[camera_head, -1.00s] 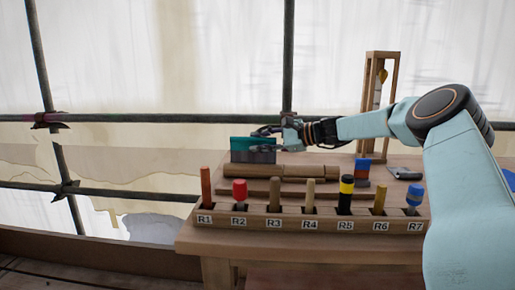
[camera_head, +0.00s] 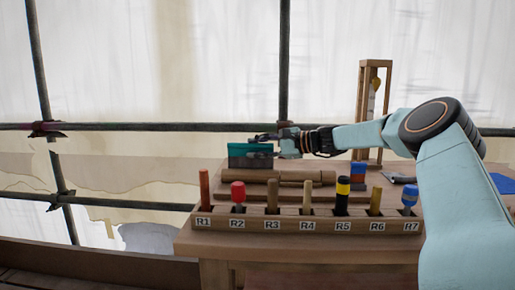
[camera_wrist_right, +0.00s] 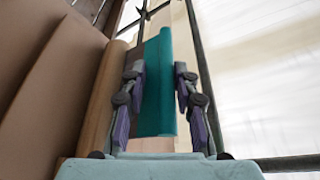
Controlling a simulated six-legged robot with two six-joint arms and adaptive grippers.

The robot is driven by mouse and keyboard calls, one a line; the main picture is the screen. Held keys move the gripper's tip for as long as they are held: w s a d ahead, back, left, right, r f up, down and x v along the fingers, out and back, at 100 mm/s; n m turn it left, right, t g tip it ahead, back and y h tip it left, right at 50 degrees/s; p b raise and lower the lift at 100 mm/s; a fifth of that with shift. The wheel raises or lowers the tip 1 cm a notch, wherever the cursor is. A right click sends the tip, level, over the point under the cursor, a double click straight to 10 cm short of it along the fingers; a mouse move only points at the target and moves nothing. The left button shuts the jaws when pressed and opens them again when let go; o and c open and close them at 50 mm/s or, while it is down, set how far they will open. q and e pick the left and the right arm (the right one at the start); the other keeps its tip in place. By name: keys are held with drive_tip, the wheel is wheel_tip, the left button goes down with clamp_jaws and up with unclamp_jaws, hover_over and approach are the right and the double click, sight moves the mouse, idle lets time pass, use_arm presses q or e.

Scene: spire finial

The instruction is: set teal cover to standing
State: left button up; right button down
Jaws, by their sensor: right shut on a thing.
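The teal cover (camera_head: 240,151) is a flat, block-like piece in the head view, just behind the wooden spindle on the bench. Its lower part looks darker and greyer. My right gripper (camera_head: 263,139) reaches in from the right at its upper right edge and is shut on it. In the right wrist view the teal cover (camera_wrist_right: 157,85) shows as a tall panel between the fingers of my right gripper (camera_wrist_right: 159,72). I cannot tell whether its lower edge touches the bench. My left gripper is not in view.
A wooden rack (camera_head: 290,225) labelled R1 to R7 holds several upright tools along the bench front. A turned wooden spindle (camera_head: 290,176) lies behind it. A red and blue block (camera_head: 358,174) and a tall wooden frame (camera_head: 362,110) stand to the right. Scaffold poles (camera_head: 284,60) rise behind.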

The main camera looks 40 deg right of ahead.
drive_tip(key=c, duration=1.4)
unclamp_jaws()
drive_tip(key=shift+d+f, duration=0.1)
drive_tip(key=shift+f, duration=0.25)
drive_tip(key=shift+c, duration=0.2)
drive_tip(key=o, duration=0.3)
drive_tip(key=shift+w+d+f, duration=0.1)
drive_tip(key=shift+w+f, duration=0.1)
drive_tip(key=shift+o, duration=1)
drive_tip(key=shift+r, duration=0.15)
drive_tip(key=shift+r, duration=0.15)
wheel_tip(320, 180, up, 10)
drive_tip(key=shift+s+f, duration=0.1)
